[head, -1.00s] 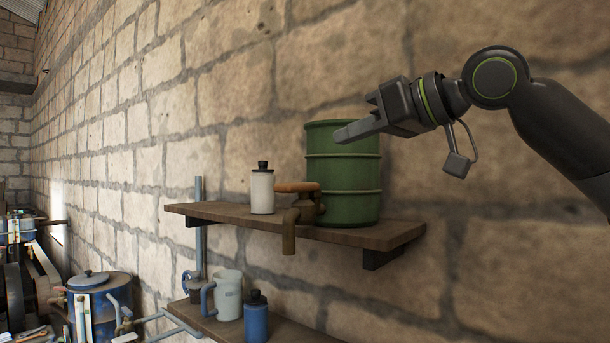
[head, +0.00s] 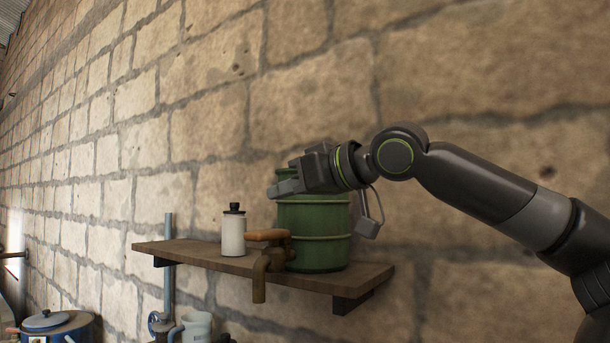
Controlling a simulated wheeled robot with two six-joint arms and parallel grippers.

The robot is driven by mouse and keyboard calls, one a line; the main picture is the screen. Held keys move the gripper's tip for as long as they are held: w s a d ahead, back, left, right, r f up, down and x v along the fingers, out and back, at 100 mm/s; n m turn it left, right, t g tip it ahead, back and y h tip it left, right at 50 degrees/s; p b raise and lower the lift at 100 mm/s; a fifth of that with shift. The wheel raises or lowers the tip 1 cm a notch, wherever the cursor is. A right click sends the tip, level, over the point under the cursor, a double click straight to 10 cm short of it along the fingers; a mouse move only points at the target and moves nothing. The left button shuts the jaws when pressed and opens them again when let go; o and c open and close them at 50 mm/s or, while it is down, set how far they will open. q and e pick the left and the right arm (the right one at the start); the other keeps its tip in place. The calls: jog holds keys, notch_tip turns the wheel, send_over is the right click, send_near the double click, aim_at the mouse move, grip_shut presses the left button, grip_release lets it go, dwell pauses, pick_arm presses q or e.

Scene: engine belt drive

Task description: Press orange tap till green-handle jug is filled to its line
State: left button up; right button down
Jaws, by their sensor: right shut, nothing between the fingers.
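A green drum (head: 318,232) stands on the upper wooden shelf. Its brown tap (head: 260,280) has an orange lever (head: 266,235) and a spout hanging over the shelf's front edge. My right gripper (head: 284,188) is shut and empty, pointing left in front of the drum's upper part, above the orange lever and apart from it. It hides part of the drum's top. No jug with a green handle shows. A pale jug (head: 198,326) with a blue handle is cut off at the bottom edge. My left gripper is out of view.
A white bottle with a black cap (head: 234,232) stands on the upper shelf (head: 190,254), left of the lever. A grey-blue pipe (head: 168,270) rises past the shelf's left end. A blue lidded pot (head: 50,328) shows at lower left. The stone wall lies close behind.

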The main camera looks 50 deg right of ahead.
aim_at(268, 235)
jog(key=shift+w+f+b, duration=0.35)
jog(key=shift+w+f, duration=0.05)
jog(key=shift+f, duration=0.4)
jog(key=shift+w+f+b, duration=0.3)
jog(key=shift+w+f, duration=0.15)
jog(key=shift+f, duration=0.35)
jog(key=shift+w+f+b, duration=0.35)
jog(key=shift+w+f, duration=0.05)
jog(key=shift+f, duration=0.4)
jog(key=shift+a, duration=0.1)
